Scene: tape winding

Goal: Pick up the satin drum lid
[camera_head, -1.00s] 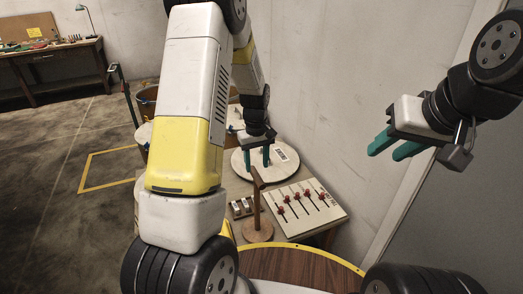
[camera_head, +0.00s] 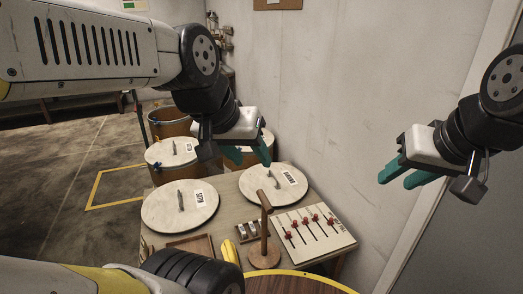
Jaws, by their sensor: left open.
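The satin drum lid (camera_head: 165,213) is a round pale disc with an upright grey handle (camera_head: 180,201) and a label that appears to read SATIN. It lies flat at the left of the worktable. My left gripper (camera_head: 248,156) is open and empty, above and to the right of this lid, apart from it and over the far side of the table. My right gripper (camera_head: 404,178) is open and empty in the air at the right, far from the lid.
A second labelled lid (camera_head: 262,188) lies to the right. Behind are another lid (camera_head: 165,157) and a wooden drum (camera_head: 170,126). A wooden stand (camera_head: 264,252), a yellow object (camera_head: 230,251) and a red-slider panel (camera_head: 318,240) occupy the front. A wall bounds the right.

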